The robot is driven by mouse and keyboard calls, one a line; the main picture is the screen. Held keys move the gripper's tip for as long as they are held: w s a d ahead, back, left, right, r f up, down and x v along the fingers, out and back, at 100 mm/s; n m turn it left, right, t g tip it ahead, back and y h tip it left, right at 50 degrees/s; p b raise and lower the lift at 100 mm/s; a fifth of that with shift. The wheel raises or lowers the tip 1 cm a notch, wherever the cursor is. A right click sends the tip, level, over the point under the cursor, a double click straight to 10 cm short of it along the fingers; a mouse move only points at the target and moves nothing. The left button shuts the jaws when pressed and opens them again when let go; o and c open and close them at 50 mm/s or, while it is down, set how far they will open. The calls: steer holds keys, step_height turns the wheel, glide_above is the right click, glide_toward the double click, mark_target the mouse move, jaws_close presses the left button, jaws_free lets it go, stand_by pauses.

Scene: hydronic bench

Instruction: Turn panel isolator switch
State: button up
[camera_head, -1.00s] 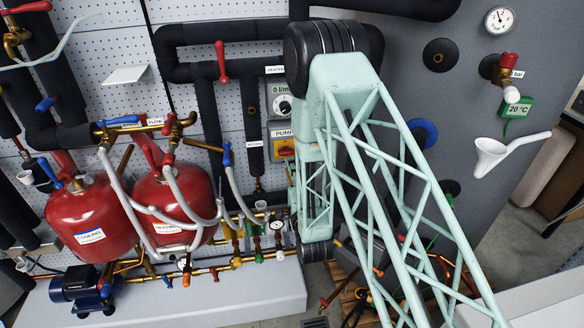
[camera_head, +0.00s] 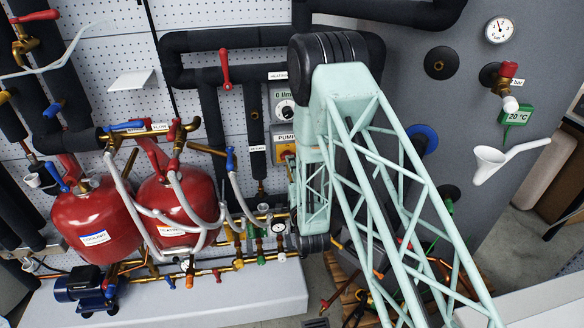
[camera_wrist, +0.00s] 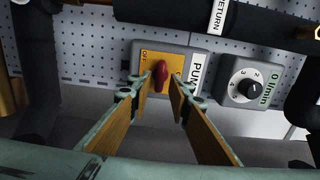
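The panel isolator switch is a grey box with a yellow plate and a red knob (camera_wrist: 161,74), in the upper middle of the wrist view. The plate reads OFF at its left side, and a partly covered white label beginning "PU" (camera_wrist: 197,72) is beside it. In the head view the switch (camera_head: 285,151) is partly hidden behind my arm, below a PUMP label. My gripper (camera_wrist: 162,88) is open, its two wood-coloured fingers on either side of the red knob. I cannot tell whether the fingertips touch it.
A grey dial box (camera_wrist: 250,88) marked 0 l/min sits right of the switch. A black RETURN pipe (camera_wrist: 265,33) runs above it. In the head view, red tanks (camera_head: 98,222) with hoses stand left, and a white funnel (camera_head: 488,163) is at right.

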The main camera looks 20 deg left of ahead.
steer(key=shift+b+x, duration=1.1)
steer(key=shift+x, duration=0.8)
steer(key=shift+a, duration=0.1)
steer(key=c, duration=0.5)
steer(key=shift+c, duration=0.2)
